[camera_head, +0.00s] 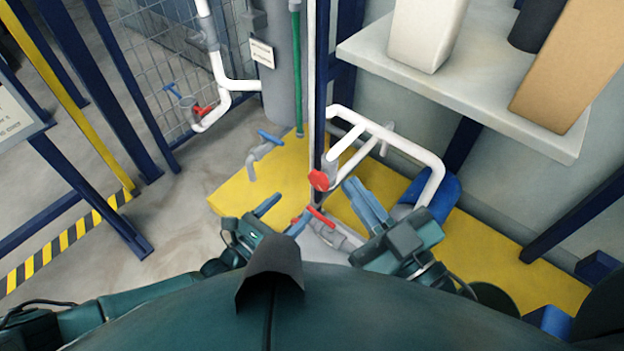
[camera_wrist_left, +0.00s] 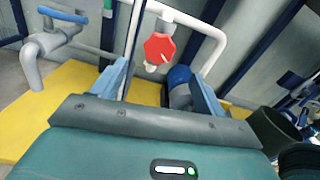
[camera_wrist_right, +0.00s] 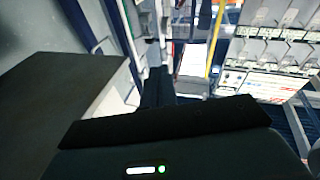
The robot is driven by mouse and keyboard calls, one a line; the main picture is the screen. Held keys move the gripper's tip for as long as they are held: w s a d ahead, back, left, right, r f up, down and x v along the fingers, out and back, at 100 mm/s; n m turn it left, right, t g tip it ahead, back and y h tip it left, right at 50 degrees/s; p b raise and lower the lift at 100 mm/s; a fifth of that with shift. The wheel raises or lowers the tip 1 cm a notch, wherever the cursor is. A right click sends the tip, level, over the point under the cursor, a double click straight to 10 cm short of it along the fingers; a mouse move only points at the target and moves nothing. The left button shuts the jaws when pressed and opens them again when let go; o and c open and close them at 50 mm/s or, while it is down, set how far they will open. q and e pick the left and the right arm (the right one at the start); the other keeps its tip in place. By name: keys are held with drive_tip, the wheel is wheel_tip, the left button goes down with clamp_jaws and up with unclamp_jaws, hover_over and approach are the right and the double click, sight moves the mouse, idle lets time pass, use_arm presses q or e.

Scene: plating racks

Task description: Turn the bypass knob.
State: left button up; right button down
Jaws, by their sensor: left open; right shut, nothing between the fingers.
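A red faceted knob (camera_head: 319,180) sits on the white pipework in the middle of the head view. In the left wrist view the red knob (camera_wrist_left: 160,47) shows its face with a pale mark, ahead of and between the fingers in the picture. My left gripper (camera_head: 282,214) is open and empty, below and left of the knob, apart from it. Its fingers (camera_wrist_left: 160,90) stand wide apart in the left wrist view. My right gripper (camera_head: 366,203) is shut and empty, to the right of the knob. Its closed fingers also show in the right wrist view (camera_wrist_right: 158,88).
A red lever (camera_head: 321,216) lies low between the grippers. A blue-handled tap (camera_head: 270,138) stands left over the yellow platform (camera_head: 235,195). White pipe (camera_head: 405,150) and a blue cylinder (camera_head: 445,187) lie right. A shelf (camera_head: 465,85) with boxes overhangs at upper right.

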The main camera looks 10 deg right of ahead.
sight(316, 183)
use_arm(q)
drive_tip(key=b+x, duration=0.2)
drive_tip(key=x, duration=0.8)
drive_tip(key=shift+w+d, duration=0.15)
drive_tip(key=shift+w, duration=0.05)
use_arm(e)
drive_tip(key=shift+w+a+r, duration=0.1)
drive_tip(key=shift+w+a, duration=0.05)
use_arm(q)
drive_tip(key=c, duration=0.4)
drive_tip(key=shift+f, duration=0.1)
drive_tip(key=c, duration=0.6)
use_arm(e)
drive_tip(key=shift+f+m, duration=0.2)
drive_tip(key=shift+m, duration=0.1)
use_arm(q)
drive_tip(key=shift+b, duration=0.35)
